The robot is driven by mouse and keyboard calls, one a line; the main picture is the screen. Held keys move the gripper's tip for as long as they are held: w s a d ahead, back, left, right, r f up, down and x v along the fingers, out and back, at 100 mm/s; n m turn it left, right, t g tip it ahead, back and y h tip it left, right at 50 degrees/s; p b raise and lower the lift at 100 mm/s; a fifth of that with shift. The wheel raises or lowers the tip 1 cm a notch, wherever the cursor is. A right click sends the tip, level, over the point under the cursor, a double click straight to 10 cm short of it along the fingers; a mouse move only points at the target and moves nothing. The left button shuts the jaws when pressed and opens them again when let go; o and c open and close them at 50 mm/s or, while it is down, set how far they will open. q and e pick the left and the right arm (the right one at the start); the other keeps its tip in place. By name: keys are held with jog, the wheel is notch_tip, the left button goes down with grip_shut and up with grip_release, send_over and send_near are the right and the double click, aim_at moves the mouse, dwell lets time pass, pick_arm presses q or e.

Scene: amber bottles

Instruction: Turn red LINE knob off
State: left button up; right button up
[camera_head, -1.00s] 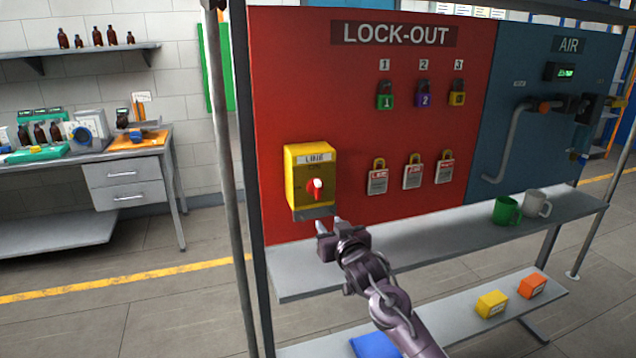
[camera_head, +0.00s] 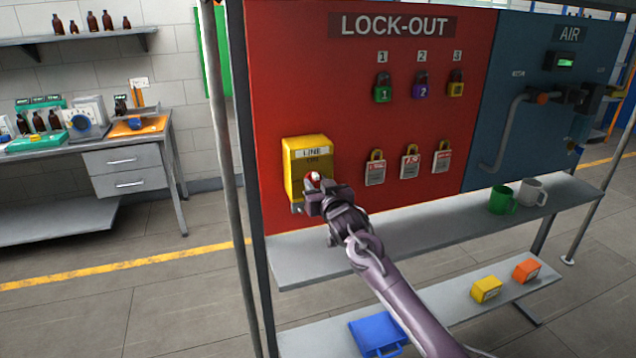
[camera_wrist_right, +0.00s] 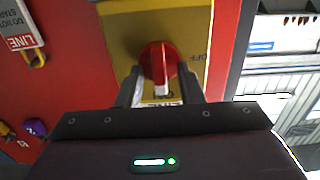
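The yellow LINE switch box (camera_head: 304,150) is mounted on the red lock-out panel. Its red knob (camera_head: 313,177) is partly hidden by my right gripper (camera_head: 310,190) in the head view. In the right wrist view, which looks upside down, the knob (camera_wrist_right: 158,62) shows its white mark pointing down toward the LINE label, the ON side. The OFF lettering is at the right. My right gripper (camera_wrist_right: 161,88) is open, with one finger on each side of the knob. I cannot tell whether the fingers touch it. My left gripper is not in view.
Padlocks and tagged locks (camera_head: 375,168) hang right of the switch box. A grey shelf (camera_head: 400,240) runs below it, with a green mug (camera_head: 502,199) and a white mug (camera_head: 532,192). A metal post (camera_head: 222,150) stands at the panel's left.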

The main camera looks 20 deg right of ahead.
grip_shut()
jog(key=shift+n+b, duration=0.3)
jog(key=shift+n, duration=0.1)
jog(key=n+b, duration=0.1)
jog(key=n, duration=0.1)
jog(key=shift+f+n+b, duration=0.15)
jog(key=shift+n+b, duration=0.2)
jog(key=shift+n, duration=0.05)
jog(key=n+b, duration=0.3)
jog(key=n, duration=0.2)
jog(key=shift+a+n, duration=0.15)
jog(key=shift+n, duration=0.15)
jog(key=n+b, duration=0.2)
jog(key=n, duration=0.2)
jog(key=shift+f, duration=0.15)
jog(key=n+b, duration=0.3)
jog(key=n, duration=0.1)
jog(key=shift+a+n, duration=0.1)
jog(key=shift+n, duration=0.2)
